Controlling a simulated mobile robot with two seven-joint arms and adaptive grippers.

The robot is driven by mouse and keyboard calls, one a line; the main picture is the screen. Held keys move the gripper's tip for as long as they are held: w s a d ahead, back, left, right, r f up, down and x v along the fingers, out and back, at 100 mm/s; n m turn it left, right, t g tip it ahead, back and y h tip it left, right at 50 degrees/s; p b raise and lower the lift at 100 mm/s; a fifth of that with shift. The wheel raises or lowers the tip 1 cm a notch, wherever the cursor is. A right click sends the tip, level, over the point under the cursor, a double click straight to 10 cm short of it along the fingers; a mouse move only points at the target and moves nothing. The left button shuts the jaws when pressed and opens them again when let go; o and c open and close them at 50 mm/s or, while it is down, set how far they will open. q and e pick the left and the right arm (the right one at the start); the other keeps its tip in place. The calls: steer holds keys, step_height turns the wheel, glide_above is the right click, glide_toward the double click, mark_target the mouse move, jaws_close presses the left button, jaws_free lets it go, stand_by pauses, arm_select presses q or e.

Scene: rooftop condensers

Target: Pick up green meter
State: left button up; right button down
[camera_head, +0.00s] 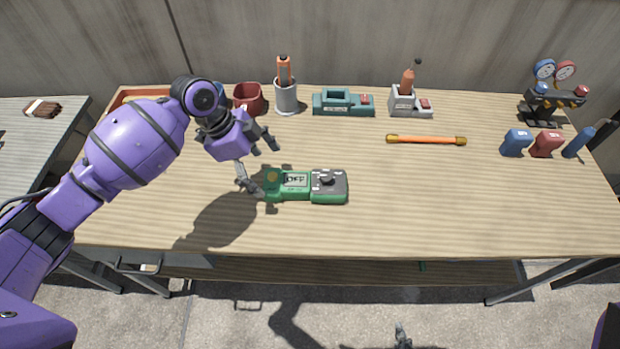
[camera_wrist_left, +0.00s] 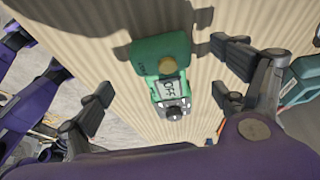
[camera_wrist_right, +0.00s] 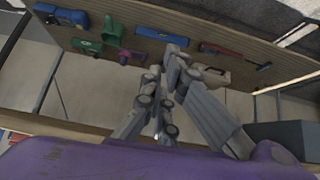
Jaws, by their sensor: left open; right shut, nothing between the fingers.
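The green meter (camera_head: 306,186) lies flat on the wooden table, with a display reading OFF and a dark dial section at its right end. In the left wrist view the meter (camera_wrist_left: 163,70) sits between and beyond my open fingers. My left gripper (camera_head: 262,165) is open at the meter's left end, one finger near its left edge and the other behind it; I cannot tell whether they touch it. My right gripper (camera_wrist_right: 162,78) is shut and empty, away from the meter; its tip shows at the bottom of the head view (camera_head: 402,337).
Along the table's back stand a red mug (camera_head: 249,98), a grey cup (camera_head: 287,97), a teal tool (camera_head: 343,103) and a grey holder (camera_head: 408,103). An orange rod (camera_head: 426,140) lies right of the meter. Gauges (camera_head: 554,92) stand at the far right. The front right tabletop is clear.

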mark_target(270, 178)
arm_select(q)
steer(key=x, duration=0.4)
steer(key=shift+w+a, duration=0.1)
steer(key=shift+f, duration=0.25)
steer(key=c, duration=1.7)
steer(key=shift+o, duration=0.2)
steer(key=shift+r, duration=0.1)
arm_select(e)
steer(key=shift+w+r, duration=0.4)
steer(key=shift+w, duration=0.35)
